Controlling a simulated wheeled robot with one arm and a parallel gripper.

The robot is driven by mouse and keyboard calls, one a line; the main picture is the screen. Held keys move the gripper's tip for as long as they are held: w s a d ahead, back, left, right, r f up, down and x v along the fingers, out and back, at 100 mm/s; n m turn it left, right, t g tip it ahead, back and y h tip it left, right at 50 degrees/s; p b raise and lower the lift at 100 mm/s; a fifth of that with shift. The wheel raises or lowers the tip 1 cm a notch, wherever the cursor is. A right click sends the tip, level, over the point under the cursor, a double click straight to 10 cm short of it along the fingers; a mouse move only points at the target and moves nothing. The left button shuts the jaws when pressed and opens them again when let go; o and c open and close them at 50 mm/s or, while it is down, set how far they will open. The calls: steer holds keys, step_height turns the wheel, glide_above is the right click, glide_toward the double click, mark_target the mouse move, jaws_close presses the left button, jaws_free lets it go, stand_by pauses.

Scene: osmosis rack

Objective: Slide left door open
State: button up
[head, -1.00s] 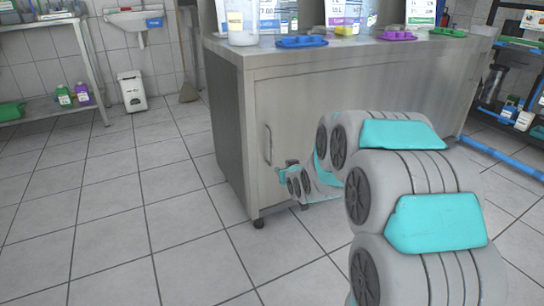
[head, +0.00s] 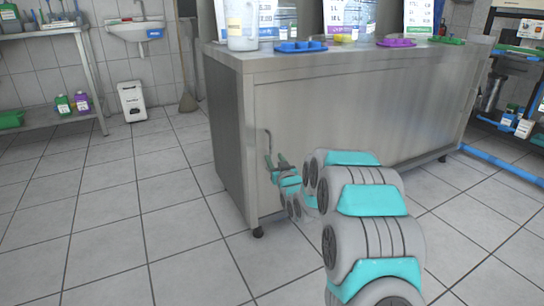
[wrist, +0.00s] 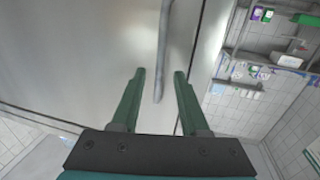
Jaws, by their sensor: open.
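The steel cabinet's left sliding door (head: 320,115) is a plain grey panel and looks closed. Its thin vertical bar handle (head: 266,138) is near the door's left edge. My gripper (head: 275,167) is at the handle's lower part in the head view, with the arm reaching in from the right. In the wrist view my gripper (wrist: 159,73) is open, and the lower end of the handle (wrist: 165,40) lies between its two green fingers, with gaps on both sides. Whether the fingers touch the door is not clear.
The cabinet top (head: 234,55) carries jugs, bottles, coloured trays and signs. A wash basin (head: 134,30), a white bin (head: 132,102) and a shelf (head: 60,115) stand at the back left. A blue floor rail (head: 500,165) is at right. Tiled floor is clear at left.

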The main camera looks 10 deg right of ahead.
mark_target(271, 153)
steer(key=shift+w+a, duration=0.15)
steer(key=shift+w, duration=0.8)
steer(key=shift+w+a, duration=0.1)
steer(key=shift+w, duration=0.85)
jaws_close()
